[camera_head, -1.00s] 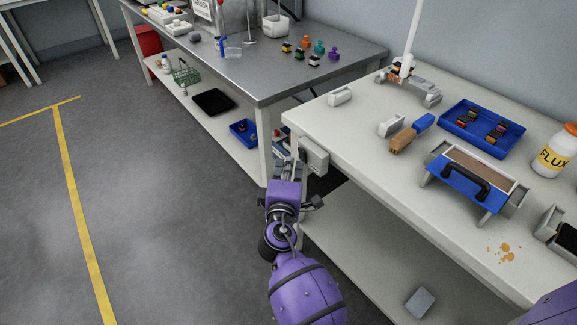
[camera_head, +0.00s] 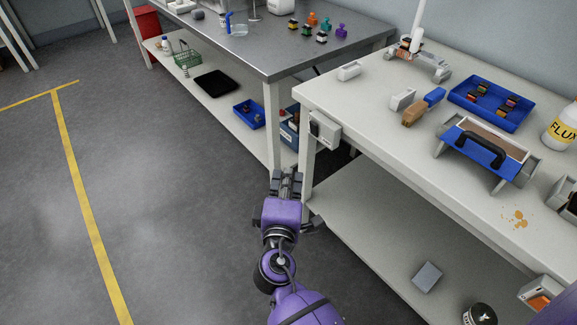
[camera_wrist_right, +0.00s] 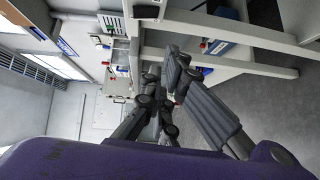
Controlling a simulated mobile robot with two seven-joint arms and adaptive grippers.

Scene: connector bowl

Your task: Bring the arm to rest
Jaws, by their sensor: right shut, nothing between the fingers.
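My right arm is purple with a dark grey gripper (camera_head: 287,180), seen in the head view below the near corner of the white bench (camera_head: 345,110). The gripper is shut and empty, and points away from me over the floor in front of the bench legs. In the right wrist view its dark fingers (camera_wrist_right: 165,95) show against the room, with nothing between them. Whether the gripper clears the nearest bench leg is hard to tell from this angle. My left gripper is not in view.
The bench carries a blue tray (camera_head: 459,95), a brush (camera_head: 423,107), a blue-fronted box with a handle (camera_head: 470,150) and a flux bottle (camera_head: 564,128). A steel table (camera_head: 276,62) stands behind at the left. The floor left of my arm (camera_head: 180,220) is clear.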

